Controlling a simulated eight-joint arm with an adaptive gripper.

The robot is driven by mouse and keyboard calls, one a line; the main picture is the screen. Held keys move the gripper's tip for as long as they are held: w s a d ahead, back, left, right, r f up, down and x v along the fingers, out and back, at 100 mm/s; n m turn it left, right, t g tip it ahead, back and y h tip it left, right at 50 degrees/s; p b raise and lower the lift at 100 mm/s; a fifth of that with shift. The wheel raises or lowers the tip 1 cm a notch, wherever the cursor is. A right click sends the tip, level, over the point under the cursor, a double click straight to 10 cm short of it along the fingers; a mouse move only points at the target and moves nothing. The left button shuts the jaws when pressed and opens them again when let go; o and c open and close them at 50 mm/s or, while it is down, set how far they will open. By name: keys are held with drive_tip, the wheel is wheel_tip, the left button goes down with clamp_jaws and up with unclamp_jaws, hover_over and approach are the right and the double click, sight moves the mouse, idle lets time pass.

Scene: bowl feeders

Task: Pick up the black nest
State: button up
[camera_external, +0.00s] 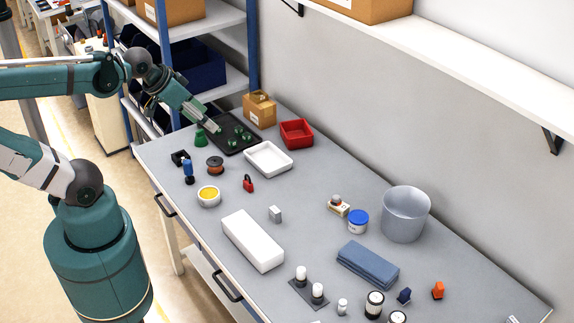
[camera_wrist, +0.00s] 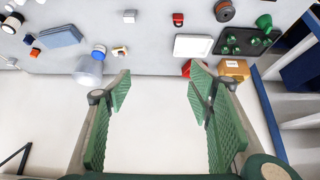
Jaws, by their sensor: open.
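Several black items lie on the table, and I cannot tell for sure which is the nest. A small black block-like piece (camera_external: 180,157) sits at the left edge, behind a blue-and-black item. A flat black tray (camera_external: 229,146) holding several green parts lies at the far end and also shows in the wrist view (camera_wrist: 228,47). A thin dark plate (camera_external: 298,290) under two white-topped posts lies at the front. My gripper (camera_external: 216,128) is open and empty, appearing above the black tray in the external view. In the wrist view its green fingers (camera_wrist: 160,85) are spread towards the wall.
Near the small black piece stand a green part (camera_external: 201,138), a brown spool (camera_external: 215,165) and a blue-and-black item (camera_external: 188,171). A white tray (camera_external: 268,170), red bin (camera_external: 297,120) and cardboard box (camera_external: 259,97) surround the black tray. The middle of the table has free room.

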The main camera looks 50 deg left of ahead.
drive_tip(key=shift+o, duration=0.5)
drive_tip(key=shift+a, duration=0.1)
drive_tip(key=n+g+b, duration=0.7)
drive_tip(key=n+b, duration=0.3)
drive_tip(key=n, duration=0.8)
hover_over(177, 157)
wheel_tip(177, 157, down, 31)
drive_tip(key=shift+f, duration=0.15)
drive_tip(key=shift+s, duration=0.1)
drive_tip(key=shift+f, duration=1.25)
drive_tip(key=shift+f, duration=0.1)
